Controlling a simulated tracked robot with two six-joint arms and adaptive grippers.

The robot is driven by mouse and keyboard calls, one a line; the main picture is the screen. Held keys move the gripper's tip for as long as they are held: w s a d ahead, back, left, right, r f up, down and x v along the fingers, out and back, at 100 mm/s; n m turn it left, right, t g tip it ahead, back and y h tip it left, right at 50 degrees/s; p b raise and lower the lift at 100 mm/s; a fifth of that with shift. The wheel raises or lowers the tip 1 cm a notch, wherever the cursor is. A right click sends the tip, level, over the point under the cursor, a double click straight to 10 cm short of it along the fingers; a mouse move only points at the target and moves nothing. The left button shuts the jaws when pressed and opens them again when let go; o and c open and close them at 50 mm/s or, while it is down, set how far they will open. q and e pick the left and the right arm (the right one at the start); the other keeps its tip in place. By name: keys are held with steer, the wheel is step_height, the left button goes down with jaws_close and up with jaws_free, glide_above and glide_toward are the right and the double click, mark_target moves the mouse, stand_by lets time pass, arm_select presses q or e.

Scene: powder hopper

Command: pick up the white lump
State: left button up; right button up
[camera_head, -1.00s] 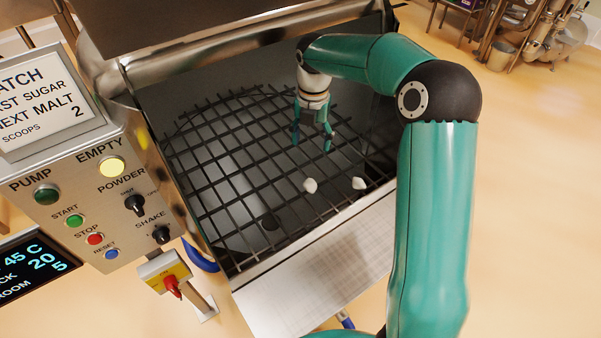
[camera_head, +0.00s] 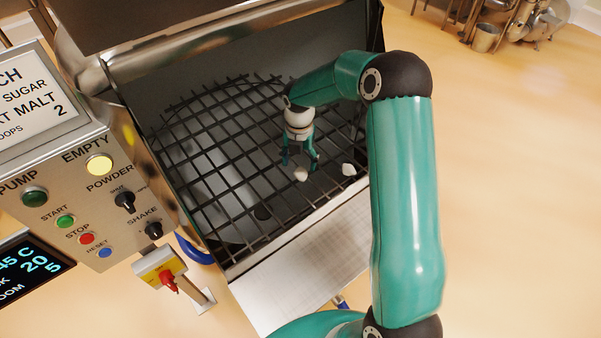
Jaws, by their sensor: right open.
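Two white lumps lie on the dark grid inside the hopper. One white lump (camera_head: 301,174) is just below my right gripper's fingers, and the other white lump (camera_head: 348,169) is a little to its right. My right gripper (camera_head: 300,164) points down into the hopper with its two fingers apart, one on each side of the left lump in the picture. I cannot tell whether the fingers touch that lump. My left gripper is not in view.
The grid (camera_head: 215,160) has open square gaps and is bounded by metal hopper walls. A pale perforated ledge (camera_head: 300,265) runs along its front. A control panel (camera_head: 85,205) with knobs and buttons stands at the left, with a red switch (camera_head: 169,281) below it.

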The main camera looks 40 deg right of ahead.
mark_target(300, 170)
steer(key=f, duration=0.4)
steer(key=shift+s, duration=0.3)
steer(key=c, duration=1)
steer(key=shift+c, duration=0.2)
step_height(300, 170, up, 20)
steer(key=shift+a, duration=0.1)
